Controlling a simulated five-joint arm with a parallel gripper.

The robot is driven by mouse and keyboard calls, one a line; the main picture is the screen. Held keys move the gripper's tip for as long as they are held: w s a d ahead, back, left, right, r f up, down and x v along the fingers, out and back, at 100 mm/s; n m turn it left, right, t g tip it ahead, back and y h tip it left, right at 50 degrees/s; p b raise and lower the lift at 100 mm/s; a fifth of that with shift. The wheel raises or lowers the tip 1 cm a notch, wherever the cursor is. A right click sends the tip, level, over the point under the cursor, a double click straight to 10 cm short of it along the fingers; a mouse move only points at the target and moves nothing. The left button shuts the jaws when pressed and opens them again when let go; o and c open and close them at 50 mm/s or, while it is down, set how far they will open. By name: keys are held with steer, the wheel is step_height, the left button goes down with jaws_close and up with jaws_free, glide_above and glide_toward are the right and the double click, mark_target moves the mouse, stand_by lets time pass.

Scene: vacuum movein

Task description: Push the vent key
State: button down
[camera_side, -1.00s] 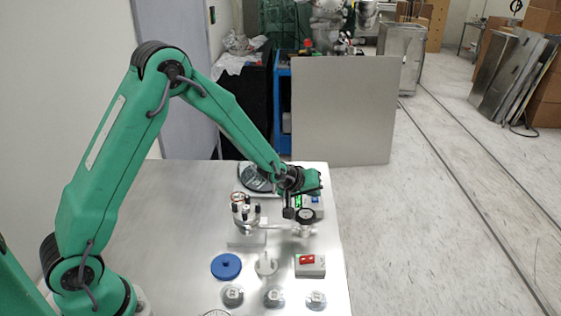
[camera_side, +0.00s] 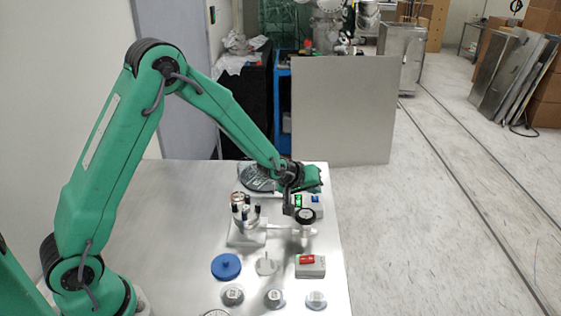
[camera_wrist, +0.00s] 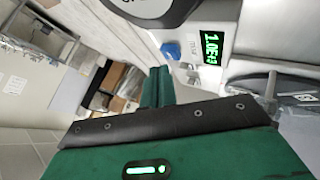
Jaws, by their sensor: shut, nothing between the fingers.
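The vent key is a blue key (camera_wrist: 171,50) on a pale instrument box, beside its lit green display (camera_wrist: 209,47), in the wrist view. In the side view the blue key (camera_side: 315,199) shows to the right of the green display (camera_side: 298,201), just below my gripper (camera_side: 313,184). My gripper is shut and empty. In the wrist view its green fingertips (camera_wrist: 158,72) are close to the blue key, with a small gap in the picture. I cannot tell whether the key is pressed.
A black round gauge or knob (camera_side: 305,215) stands in front of the box. A chamber with posts (camera_side: 245,211), a blue lid (camera_side: 226,266), a red switch box (camera_side: 310,266) and several small metal parts stand nearer.

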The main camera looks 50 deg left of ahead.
mark_target(312, 200)
steer(key=shift+r, duration=0.1)
steer(key=shift+r, duration=2.9)
steer(key=shift+r, duration=0.1)
